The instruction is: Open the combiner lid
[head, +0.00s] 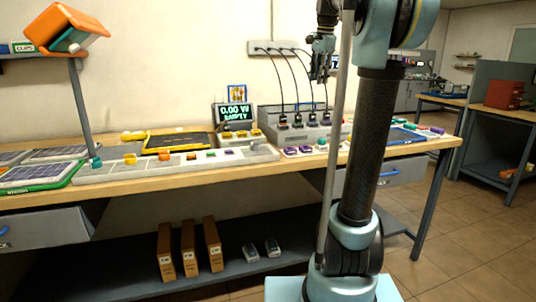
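No part is clearly marked as the combiner, so I cannot tell for certain which thing carries its lid. A wide grey box (262,117) stands at the back of the bench, with several black cables running from a wall socket strip (257,48) to plugs on it. A smaller grey unit (228,141) with yellow parts sits left of it, below a display (236,114) reading "0.00 W EMPTY". My gripper (319,76) hangs in the air above the right part of the grey box, apart from it. Its fingers are too small to read. My arm hides part of the bench.
The wooden bench (300,166) also holds a long pale strip (115,171) with coloured pieces, a yellow-framed tray (150,146) and a green-edged solar panel (38,176). An orange-topped post (80,100) rises at the left. Brown binders (188,246) stand on the lower shelf. Floor at right is open.

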